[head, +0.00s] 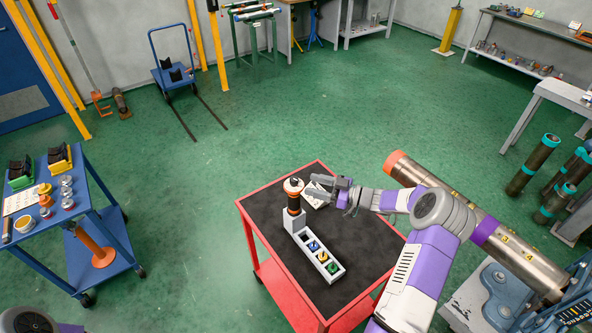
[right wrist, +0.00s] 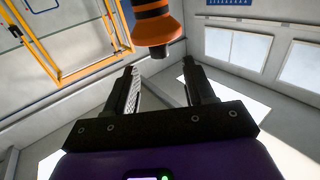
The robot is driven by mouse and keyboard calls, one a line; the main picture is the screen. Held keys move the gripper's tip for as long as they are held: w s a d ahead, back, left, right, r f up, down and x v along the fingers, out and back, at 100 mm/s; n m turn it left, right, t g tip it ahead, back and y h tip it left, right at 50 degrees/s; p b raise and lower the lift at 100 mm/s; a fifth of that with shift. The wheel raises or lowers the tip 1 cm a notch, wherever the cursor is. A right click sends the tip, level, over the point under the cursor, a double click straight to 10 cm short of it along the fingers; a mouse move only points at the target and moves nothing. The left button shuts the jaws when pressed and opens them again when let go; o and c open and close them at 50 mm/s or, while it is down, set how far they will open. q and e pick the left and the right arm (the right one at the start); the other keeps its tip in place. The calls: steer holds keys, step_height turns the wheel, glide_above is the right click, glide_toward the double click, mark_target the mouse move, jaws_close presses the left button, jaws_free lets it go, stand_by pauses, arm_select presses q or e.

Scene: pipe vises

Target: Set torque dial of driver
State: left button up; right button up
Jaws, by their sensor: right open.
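The driver (head: 293,202), black with orange bands and a pale top with orange, stands upright in a white holder (head: 299,224) on the red cart (head: 259,226). The row of compartments in the holder has small coloured pieces in it. My right gripper (head: 318,187) is just right of the driver's upper part, pointing at it, apart from it. In the right wrist view the driver (right wrist: 152,26) shows black and orange beyond the open fingertips, with nothing between the fingers. The dial's setting is too small to read. My left gripper is out of view.
A white printed card (head: 317,201) lies on the cart's dark top, partly under my right gripper. A large steel pipe (head: 490,232) with an orange end lies right of the cart. A blue cart (head: 81,222) stands at left. Green floor between the carts is clear.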

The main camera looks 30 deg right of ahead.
mark_target(294, 179)
steer(key=p+x, duration=0.1)
steer(key=x, duration=0.6)
steer(key=shift+w+a, duration=0.2)
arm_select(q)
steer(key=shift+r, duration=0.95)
